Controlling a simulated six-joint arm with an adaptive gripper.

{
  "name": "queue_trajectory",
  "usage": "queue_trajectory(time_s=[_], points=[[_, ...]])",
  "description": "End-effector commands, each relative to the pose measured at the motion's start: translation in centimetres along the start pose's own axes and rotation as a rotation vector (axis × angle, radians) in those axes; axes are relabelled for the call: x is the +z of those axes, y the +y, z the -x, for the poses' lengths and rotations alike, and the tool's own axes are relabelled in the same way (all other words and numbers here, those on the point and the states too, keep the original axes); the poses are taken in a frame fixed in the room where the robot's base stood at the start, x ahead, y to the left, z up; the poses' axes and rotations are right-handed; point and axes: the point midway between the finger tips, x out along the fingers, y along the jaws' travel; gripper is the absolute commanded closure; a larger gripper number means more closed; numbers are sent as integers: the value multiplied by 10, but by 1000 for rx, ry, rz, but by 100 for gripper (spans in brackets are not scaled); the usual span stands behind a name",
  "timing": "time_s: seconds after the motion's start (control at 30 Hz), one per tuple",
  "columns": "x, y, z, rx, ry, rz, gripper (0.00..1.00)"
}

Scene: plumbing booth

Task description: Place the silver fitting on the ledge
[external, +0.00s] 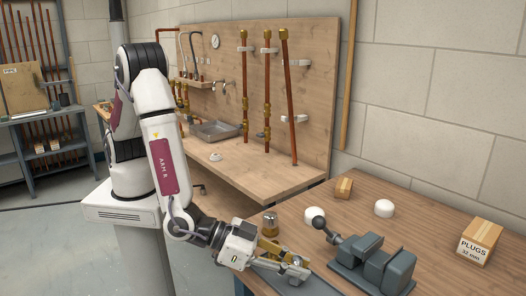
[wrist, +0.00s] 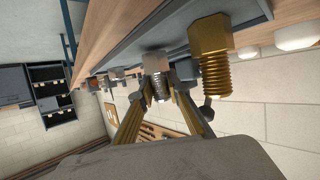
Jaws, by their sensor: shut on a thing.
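The silver fitting (wrist: 157,78) has a hex head and a threaded shank. In the wrist view it sits between the fingertips of my gripper (wrist: 160,92), which is shut on it. That view is roughly upside down, and the fitting's head is near a grey plate (wrist: 130,48); I cannot tell whether they touch. In the external view my gripper (external: 284,258) is low over the near left edge of the bench, and the fitting is hard to make out there. I cannot tell for certain which surface is the ledge.
A brass threaded fitting (wrist: 212,55) stands beside the silver one. On the bench, a metal cylinder (external: 270,223) is just behind my gripper, and a grey vise (external: 370,265) stands to its right. A plugs box (external: 480,241) is further right.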

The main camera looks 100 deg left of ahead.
Motion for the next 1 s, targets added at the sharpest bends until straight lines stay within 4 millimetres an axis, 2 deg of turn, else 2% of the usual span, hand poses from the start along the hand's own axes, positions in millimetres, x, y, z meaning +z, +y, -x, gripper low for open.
queue_trajectory(time_s=[0.6, 0.8, 1.0], points=[[-67, 0, 27, 1, 6, 4, 100], [-80, 0, 33, 0, 5, 3, 100], [-85, 0, 35, 0, 4, 2, 100]])
